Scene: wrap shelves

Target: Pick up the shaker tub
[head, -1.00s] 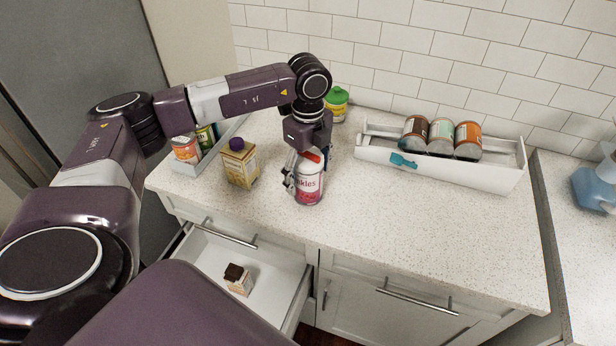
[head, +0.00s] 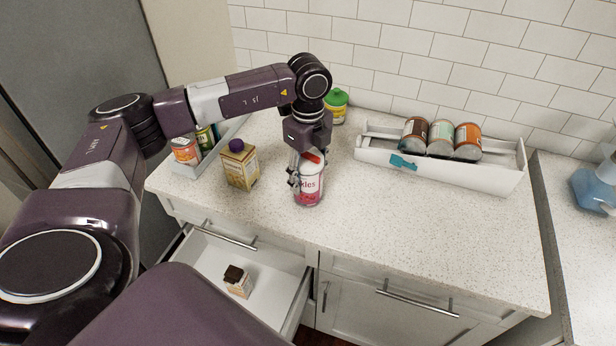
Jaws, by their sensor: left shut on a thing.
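The shaker tub (head: 311,186) is white and pink with a red top and a label ending in "kles". It stands upright on the counter near its front edge, in the middle of the head view. My left gripper (head: 300,177) reaches down from above and is shut on the tub. The gripper's palm hides part of the tub's top, and the far finger is mostly hidden. My right gripper is not in view.
A carton with a purple cap (head: 239,166) stands left of the tub. A grey bin (head: 207,163) holds cans further left. A green-lidded container (head: 336,105) is behind. A white tray (head: 440,174) with 3 cans lies right. An open drawer (head: 265,280) holds a small carton (head: 238,283).

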